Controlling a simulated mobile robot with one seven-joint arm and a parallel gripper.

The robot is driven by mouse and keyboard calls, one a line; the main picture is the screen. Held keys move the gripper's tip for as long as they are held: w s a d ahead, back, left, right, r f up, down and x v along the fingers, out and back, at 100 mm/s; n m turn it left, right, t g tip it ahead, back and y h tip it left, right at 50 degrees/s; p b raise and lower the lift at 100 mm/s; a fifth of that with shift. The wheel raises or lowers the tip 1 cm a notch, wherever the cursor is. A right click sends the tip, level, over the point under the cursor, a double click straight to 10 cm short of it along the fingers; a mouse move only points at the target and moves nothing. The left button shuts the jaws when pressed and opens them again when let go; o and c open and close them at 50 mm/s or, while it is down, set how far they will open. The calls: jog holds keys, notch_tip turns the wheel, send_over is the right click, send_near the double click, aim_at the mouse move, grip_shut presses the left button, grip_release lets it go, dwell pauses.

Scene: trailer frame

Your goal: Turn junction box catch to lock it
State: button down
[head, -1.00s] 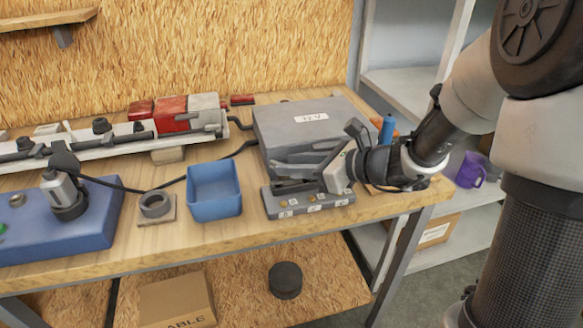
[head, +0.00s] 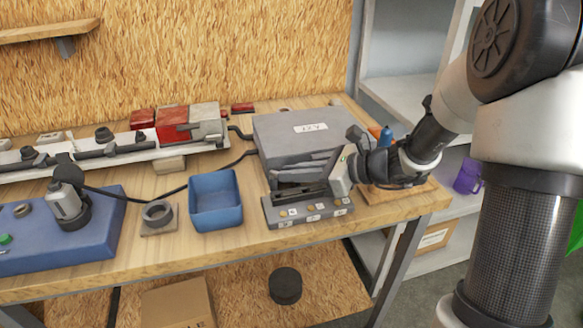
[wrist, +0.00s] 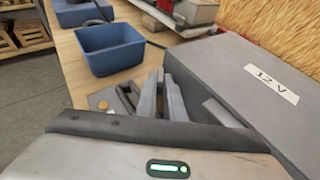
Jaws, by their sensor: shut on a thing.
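A grey box with a "12 V" label (head: 309,128) stands at the right of the bench, and its lid shows in the wrist view (wrist: 232,58). A low grey strip with small labels and round studs (head: 312,212) lies along its front. My gripper (head: 278,178) reaches in from the right, low against the box's front, above the strip's left part. Its fingers (wrist: 160,98) are close together and shut on a small part there, which I take to be the catch. The fingers and gripper body hide most of it, so its angle cannot be told.
A blue open bin (head: 215,199) stands just left of the strip. A grey ring on a wooden square (head: 158,213) and a blue block with a grey plug (head: 68,200) are farther left. A blue-handled tool (head: 386,136) stands behind my wrist. Black cable runs behind the bin.

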jog(key=shift+w+n+g, duration=0.2)
jog(key=shift+n+g, duration=0.3)
jog(key=c, duration=1.9)
grip_release()
jog(key=shift+o, duration=0.2)
jog(key=shift+d, duration=0.1)
